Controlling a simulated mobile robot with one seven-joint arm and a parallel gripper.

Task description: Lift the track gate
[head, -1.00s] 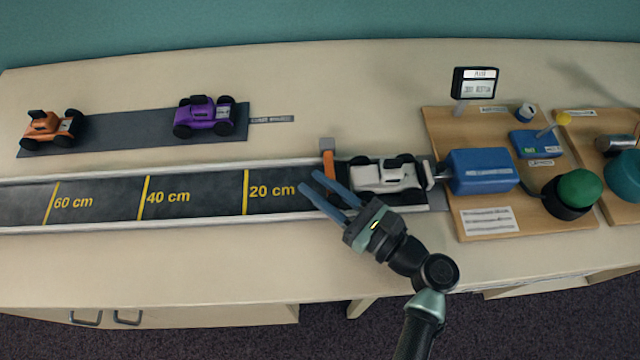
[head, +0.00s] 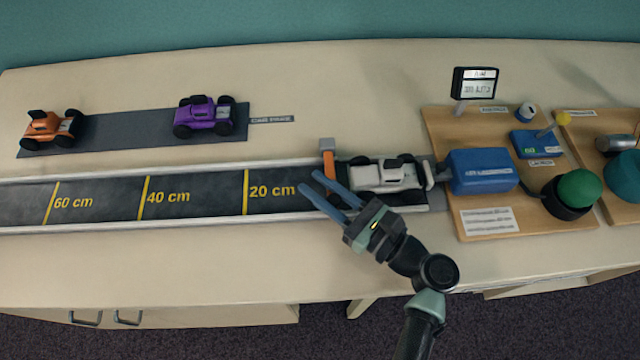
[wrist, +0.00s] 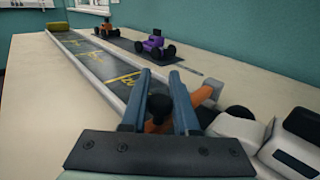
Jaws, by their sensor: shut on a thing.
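The track gate (head: 328,164) is an orange bar with a grey post at its far end, standing across the track just left of the white car (head: 385,177). In the wrist view the orange gate (wrist: 202,94) shows beyond my fingers, and its black knob (wrist: 157,107) sits between them. My gripper (head: 312,181) reaches over the near rail of the track. Its two blue fingers (wrist: 160,95) are shut on the gate at the knob. The gate's near part is partly hidden by the fingers. I cannot tell whether it is raised.
The track (head: 105,200) runs left with yellow distance marks and is empty there. A blue launcher block (head: 482,171) and a green button (head: 579,187) are on a wooden board at right. Purple (head: 205,117) and orange (head: 50,128) cars stand on a dark strip behind the track.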

